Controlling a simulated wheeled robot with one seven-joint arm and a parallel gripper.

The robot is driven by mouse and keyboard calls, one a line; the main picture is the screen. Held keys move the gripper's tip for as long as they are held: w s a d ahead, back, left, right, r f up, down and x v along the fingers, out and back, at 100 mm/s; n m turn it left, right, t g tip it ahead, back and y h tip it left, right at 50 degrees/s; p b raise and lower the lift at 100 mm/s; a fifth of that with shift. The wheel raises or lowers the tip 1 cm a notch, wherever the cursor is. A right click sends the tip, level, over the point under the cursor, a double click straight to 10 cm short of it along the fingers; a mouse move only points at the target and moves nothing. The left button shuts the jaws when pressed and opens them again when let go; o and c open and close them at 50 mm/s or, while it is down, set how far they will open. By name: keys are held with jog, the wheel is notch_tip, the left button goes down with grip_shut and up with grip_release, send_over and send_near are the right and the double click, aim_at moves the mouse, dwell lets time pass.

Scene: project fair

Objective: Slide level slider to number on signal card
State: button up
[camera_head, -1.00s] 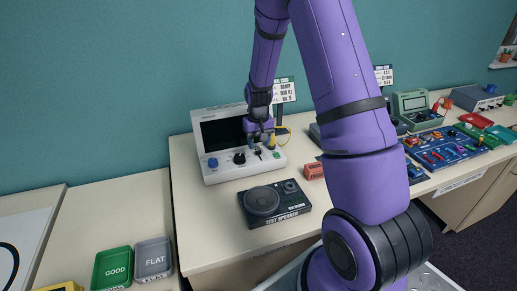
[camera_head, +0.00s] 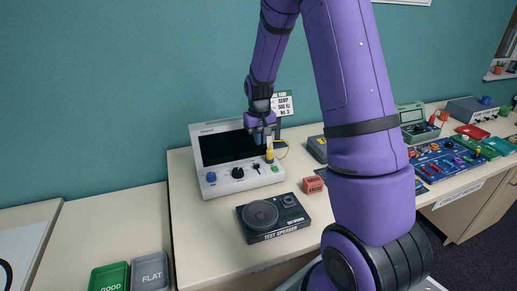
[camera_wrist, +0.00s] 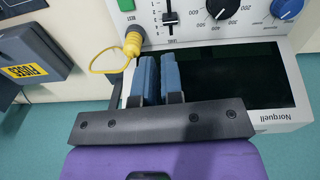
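The level slider (camera_wrist: 170,17) is a dark cap on a vertical slot in the pale instrument panel, near the top of the wrist view. It shows small in the head view (camera_head: 256,167). The signal card (camera_head: 283,104) stands behind the instrument (camera_head: 212,187); it reads RAMP, 500 Hz and a "No." line whose digit is too small to be sure of. My gripper (camera_wrist: 160,60), with blue pads, is over the dark screen's edge, apart from the slider. Its pads lie together with nothing visible between them.
A yellow plug (camera_wrist: 132,43) with a looped wire sits beside the slider; knobs (camera_wrist: 222,8) are on its other side. A fuses box (camera_wrist: 30,62) is at the wrist view's left. The test speaker (camera_head: 262,214) and a red block (camera_head: 313,184) stand in front.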

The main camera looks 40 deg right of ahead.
aim_at(256, 166)
jog(key=s+d+n, duration=0.1)
jog(key=d, duration=0.1)
jog(key=s+d+f+n+t+h, duration=0.1)
jog(key=d, duration=0.1)
jog(key=s+d+n, duration=0.1)
jog(key=d+n, duration=0.1)
jog(key=shift+f+t+h, duration=0.2)
jog(key=shift+t+h, duration=0.2)
grip_shut()
jog(key=s+a+n+t+y, duration=0.55)
jog(key=s+n, duration=0.35)
jog(key=n, duration=0.3)
jog(key=shift+g+h, duration=0.25)
jog(key=shift+g, duration=0.1)
jog(key=x, duration=1)
jog(key=shift+w+a+f, duration=0.15)
jog(key=shift+w+f, duration=0.05)
jog(key=w, duration=0.1)
jog(key=w+d, duration=0.1)
jog(key=w, duration=0.1)
jog(key=shift+w, duration=0.5)
jog(key=shift+w+d, duration=0.25)
jog(key=shift+w, duration=0.6)
jog(key=shift+w+d, duration=0.3)
jog(key=shift+w, duration=0.55)
